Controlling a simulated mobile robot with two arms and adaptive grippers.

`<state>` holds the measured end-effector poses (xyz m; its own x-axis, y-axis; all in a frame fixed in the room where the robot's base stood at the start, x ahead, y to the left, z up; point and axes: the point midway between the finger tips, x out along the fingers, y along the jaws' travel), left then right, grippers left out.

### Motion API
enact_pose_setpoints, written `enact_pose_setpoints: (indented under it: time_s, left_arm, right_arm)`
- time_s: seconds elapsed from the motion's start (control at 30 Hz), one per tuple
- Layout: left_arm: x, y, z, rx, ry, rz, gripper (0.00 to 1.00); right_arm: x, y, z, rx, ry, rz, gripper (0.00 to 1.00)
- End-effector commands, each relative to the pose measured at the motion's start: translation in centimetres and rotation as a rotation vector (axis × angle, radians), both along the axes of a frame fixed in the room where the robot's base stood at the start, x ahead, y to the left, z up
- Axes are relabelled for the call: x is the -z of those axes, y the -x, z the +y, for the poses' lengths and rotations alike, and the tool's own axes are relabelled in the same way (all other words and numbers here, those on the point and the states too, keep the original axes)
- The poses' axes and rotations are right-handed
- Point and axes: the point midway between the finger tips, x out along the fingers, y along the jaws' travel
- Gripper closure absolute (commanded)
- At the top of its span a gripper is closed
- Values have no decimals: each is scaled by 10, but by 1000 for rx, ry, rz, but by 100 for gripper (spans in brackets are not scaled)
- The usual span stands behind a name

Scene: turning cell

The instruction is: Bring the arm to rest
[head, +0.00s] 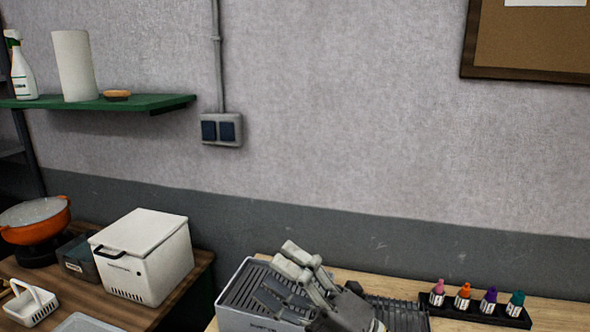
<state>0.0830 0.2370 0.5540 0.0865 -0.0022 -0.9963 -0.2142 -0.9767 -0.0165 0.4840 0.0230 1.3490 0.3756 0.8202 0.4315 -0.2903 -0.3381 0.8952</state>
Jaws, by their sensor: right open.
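My right gripper (295,262) shows at the bottom centre of the head view, its light grey fingertips pointing up and to the left. It is open, and I see nothing between its fingers. In the picture it overlaps a grey box with a slotted top (240,294) on the light wooden bench. I cannot tell how far above the box it is. My left gripper is not in view.
Several coloured-tip pieces stand in a black rack (460,309) to the right. A white lidded box (145,250), an orange pot (35,222) and a white basket (32,303) stand on the left table. A green shelf (150,103) is on the wall.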

Motion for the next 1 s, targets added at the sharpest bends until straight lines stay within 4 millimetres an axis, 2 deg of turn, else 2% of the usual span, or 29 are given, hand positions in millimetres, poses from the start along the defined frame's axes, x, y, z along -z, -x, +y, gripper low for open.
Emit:
enact_pose_setpoints:
  time_s: [0.13, 0.23, 0.37, 0.47, 0.57, 0.6, 0.73, 0.83, 1.0]
  left_arm:
    - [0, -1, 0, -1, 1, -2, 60]
    - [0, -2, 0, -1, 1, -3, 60]
    - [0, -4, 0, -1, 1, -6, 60]
    - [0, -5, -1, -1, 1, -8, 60]
    - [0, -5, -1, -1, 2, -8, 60]
    - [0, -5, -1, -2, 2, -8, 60]
    - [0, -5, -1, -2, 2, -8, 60]
    - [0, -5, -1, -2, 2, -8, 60]
    - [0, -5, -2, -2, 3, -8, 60]
  right_arm:
    - [2, -27, -54, 193, -278, 234, 26]
    - [23, -43, -95, 331, -432, 410, 26]
    - [73, -52, -147, 518, -595, 666, 26]
    - [124, -45, -181, 662, -688, 878, 26]
    - [180, -25, -207, 802, -753, 1102, 26]
    - [204, -13, -216, 857, -771, 1195, 26]
    - [273, 39, -233, 1021, -794, 1496, 26]
    - [311, 84, -236, 1116, -782, 1698, 26]
    - [351, 155, -234, 1230, -727, 1978, 26]
